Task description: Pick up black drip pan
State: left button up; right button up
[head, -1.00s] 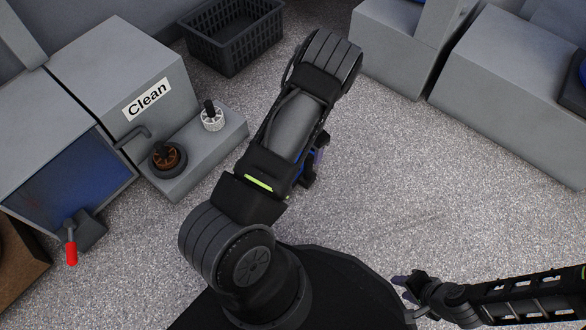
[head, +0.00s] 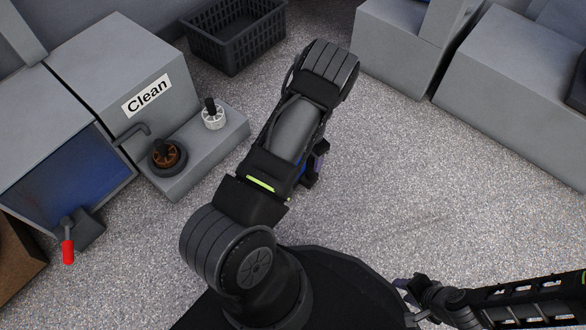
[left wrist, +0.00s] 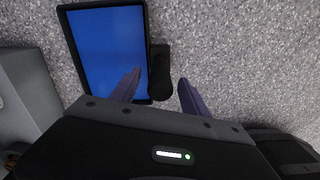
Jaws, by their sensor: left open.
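The black drip pan (left wrist: 149,38) shows in the left wrist view at the upper left, over the speckled floor. It has a thin black rim, a blue inside and a short black handle (left wrist: 160,78). My left gripper (left wrist: 160,80) is open, with one purple finger on each side of the handle. I cannot tell whether either finger touches it. In the head view my left gripper (head: 317,164) is mostly hidden behind its own arm, and only a little blue shows there. My right gripper (head: 405,287) is at the lower right, far from the pan, its jaws unclear.
A black crate (head: 235,40) is behind. Grey blocks (head: 500,90) line the right. Floor at centre right is clear.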

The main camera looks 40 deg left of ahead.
pick_arm(q)
notch_tip(320, 180, down, 3)
jog(key=shift+r+b, duration=0.1)
jog(key=shift+b, duration=0.3)
grip_shut()
dwell(0.7)
dwell(0.8)
